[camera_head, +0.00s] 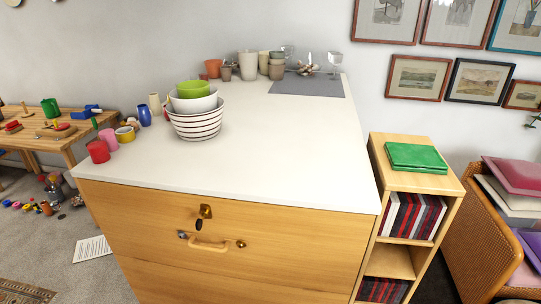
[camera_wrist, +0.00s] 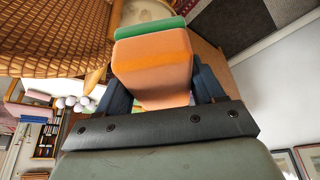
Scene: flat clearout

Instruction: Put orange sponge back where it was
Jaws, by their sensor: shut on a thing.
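The orange sponge (camera_wrist: 152,66) has a green layer along its far edge. It sits between the two dark fingers of my gripper (camera_wrist: 163,85) in the wrist view, and my gripper is shut on it. The sponge is held in the air, and its lower part is hidden behind the dark gripper body. Neither my gripper nor the sponge shows in the head view.
The white cabinet top (camera_head: 290,150) is largely clear in front. Striped bowls (camera_head: 195,125), cups and pots stand along its left and back. A low shelf (camera_head: 430,180) carries a green folder (camera_head: 415,157). Woven wicker (camera_wrist: 50,30) fills the wrist view's upper left.

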